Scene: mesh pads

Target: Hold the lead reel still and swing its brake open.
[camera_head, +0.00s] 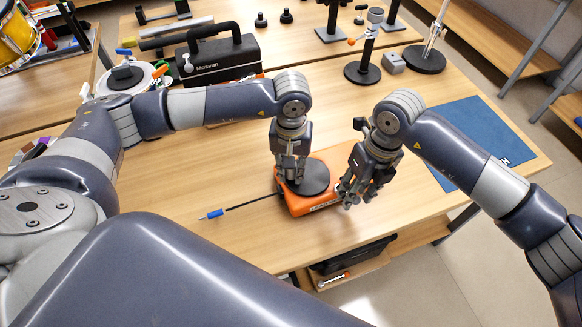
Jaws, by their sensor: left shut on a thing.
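The lead reel (318,197) is an orange base with a black disc on top, lying on the wooden table near its front edge. A black lead runs from it to the left and ends in a blue tip (215,214). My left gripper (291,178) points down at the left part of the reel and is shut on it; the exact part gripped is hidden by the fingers. My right gripper (352,198) is just right of the reel, with its fingers apart and nothing seen between them. I cannot make out the brake.
A black case (218,62) stands behind my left arm. Black stands (363,72) and a small grey block (393,63) are at the back. A blue mat (478,135) lies on the right. The table left of the reel is mostly clear.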

